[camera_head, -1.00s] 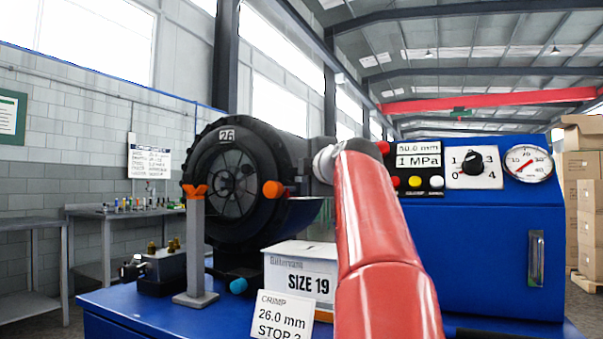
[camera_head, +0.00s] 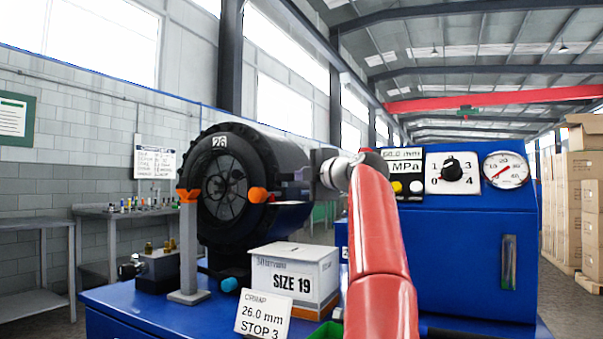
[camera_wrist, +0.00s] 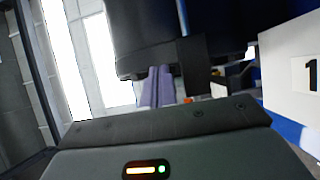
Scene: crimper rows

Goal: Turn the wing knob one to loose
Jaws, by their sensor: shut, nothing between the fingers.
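An orange wing-shaped piece (camera_head: 188,194) sits on top of a grey post (camera_head: 188,245) in front of the black crimper head (camera_head: 235,225). A rounded orange knob (camera_head: 258,195) stands at the crimper's face, to its right. I cannot tell which one is wing knob one. My gripper is at the right side of the crimper in the head view, partly hidden by my red arm. In the wrist view its fingers (camera_wrist: 158,72) are together and empty, with the dark machine body close above. A small orange bit (camera_wrist: 187,99) shows beside them.
A white SIZE 19 box (camera_head: 290,283) and a CRIMP 26.0 mm STOP 3 card (camera_head: 262,317) stand on the blue bench. A blue cabinet (camera_head: 455,250) with a dial (camera_head: 451,170) and gauge (camera_head: 506,169) is at right. A small fittings block (camera_head: 160,268) lies left of the post.

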